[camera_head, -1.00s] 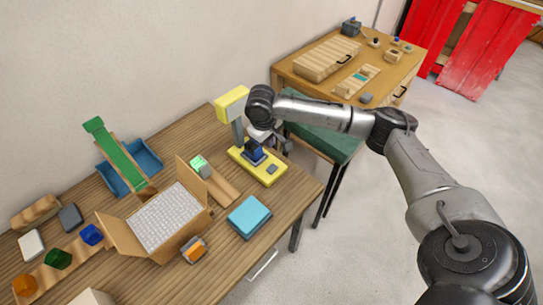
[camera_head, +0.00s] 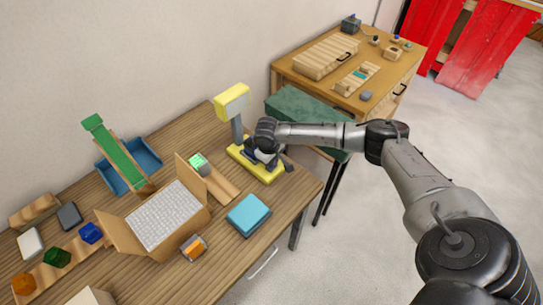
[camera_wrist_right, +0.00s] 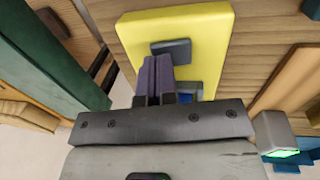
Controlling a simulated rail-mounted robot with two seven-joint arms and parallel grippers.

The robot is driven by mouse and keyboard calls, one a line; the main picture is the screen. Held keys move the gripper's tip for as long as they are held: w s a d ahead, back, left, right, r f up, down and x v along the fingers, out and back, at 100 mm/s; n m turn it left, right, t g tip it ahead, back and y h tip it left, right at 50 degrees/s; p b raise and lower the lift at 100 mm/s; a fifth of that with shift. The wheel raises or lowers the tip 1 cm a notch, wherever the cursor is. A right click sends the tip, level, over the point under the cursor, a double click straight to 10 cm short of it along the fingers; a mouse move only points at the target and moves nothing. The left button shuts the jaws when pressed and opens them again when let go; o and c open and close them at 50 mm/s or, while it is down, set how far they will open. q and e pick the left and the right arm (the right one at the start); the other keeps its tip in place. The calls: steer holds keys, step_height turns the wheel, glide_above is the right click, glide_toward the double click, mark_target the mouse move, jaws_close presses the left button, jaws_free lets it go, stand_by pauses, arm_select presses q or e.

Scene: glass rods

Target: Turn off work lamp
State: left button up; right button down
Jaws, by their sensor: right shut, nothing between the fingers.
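The work lamp has a yellow head (camera_head: 232,100) on a grey post and a yellow base (camera_head: 240,155), standing near the far right end of the wooden table. The base also fills the upper middle of the right wrist view (camera_wrist_right: 205,35), with a dark grey switch-like block (camera_wrist_right: 171,48) on it. My right gripper (camera_wrist_right: 156,72) is shut and empty, its fingertips close to that block; I cannot tell whether they touch. In the head view the right gripper (camera_head: 266,162) is low over the base and hides part of it. My left gripper is not in view.
A green-lit block (camera_head: 198,163) is near the base. A green-topped stool (camera_head: 300,112) and a second table (camera_head: 380,92) stand beyond.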

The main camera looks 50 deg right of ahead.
steer(key=shift+f, duration=0.15)
steer(key=shift+p, duration=0.35)
steer(key=shift+s+d+f+y+p, duration=0.15)
steer(key=shift+f+y+p, duration=0.15)
steer(key=shift+y, duration=0.2)
steer(key=shift+f, duration=0.1)
